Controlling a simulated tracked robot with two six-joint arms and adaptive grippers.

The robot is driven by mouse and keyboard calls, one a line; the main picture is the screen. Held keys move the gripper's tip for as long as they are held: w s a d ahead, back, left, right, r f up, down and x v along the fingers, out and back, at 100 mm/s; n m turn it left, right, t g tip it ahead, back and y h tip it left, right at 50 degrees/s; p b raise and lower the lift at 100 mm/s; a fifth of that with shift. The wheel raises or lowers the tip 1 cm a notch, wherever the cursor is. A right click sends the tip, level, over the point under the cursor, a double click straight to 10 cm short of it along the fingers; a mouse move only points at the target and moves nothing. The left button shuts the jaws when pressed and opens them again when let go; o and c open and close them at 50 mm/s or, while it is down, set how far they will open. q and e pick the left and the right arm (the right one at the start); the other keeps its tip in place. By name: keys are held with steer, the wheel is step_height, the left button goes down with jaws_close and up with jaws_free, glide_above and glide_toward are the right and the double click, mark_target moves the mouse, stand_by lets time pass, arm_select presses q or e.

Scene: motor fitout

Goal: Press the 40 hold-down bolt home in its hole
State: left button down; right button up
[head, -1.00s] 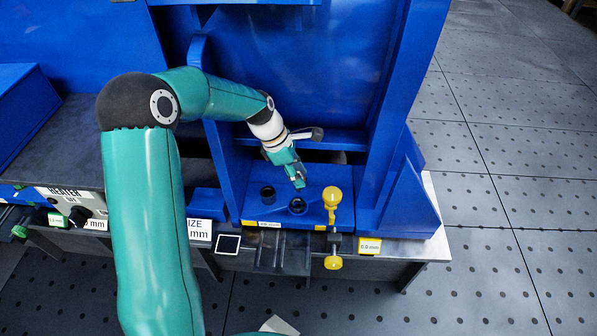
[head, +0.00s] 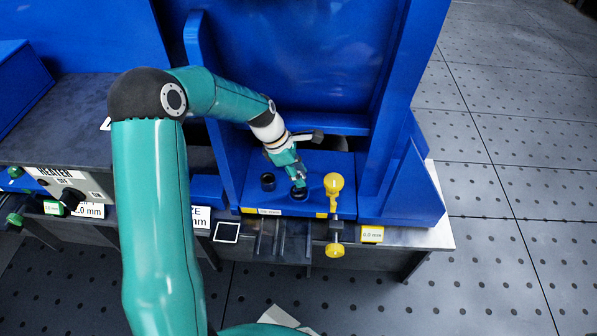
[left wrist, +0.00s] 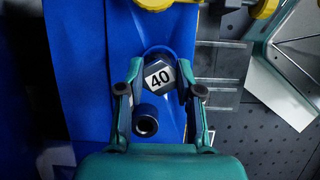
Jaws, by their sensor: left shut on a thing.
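The 40 hold-down bolt (left wrist: 159,75) shows its dark hex head with a white "40" label in the left wrist view, between the fingers of my left gripper (left wrist: 160,95). In the head view my left gripper (head: 299,184) points down at the right one of two dark round holes in the blue base, at the hole's dark ring (head: 300,194). The gripper is shut on the bolt. The bolt's shank is hidden, so I cannot tell how deep it sits. My right gripper is not in view.
A second dark collar (head: 267,182) stands to the left on the blue base (head: 320,170). A yellow-knobbed clamp (head: 333,184) stands close on the right. A tall blue wall rises behind. A label marked 0.0 mm (head: 371,234) is on the front edge.

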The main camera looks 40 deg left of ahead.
arm_select(q)
steer(key=shift+r+p, duration=0.1)
steer(key=shift+p, duration=0.85)
stand_by(1.5)
steer(key=shift+f+b, duration=1.3)
steer(key=shift+f, duration=1.3)
steer(key=c, duration=0.7)
jaws_free()
steer(key=shift+r, duration=0.1)
step_height(320, 180, up, 10)
steer(key=shift+f, duration=0.1)
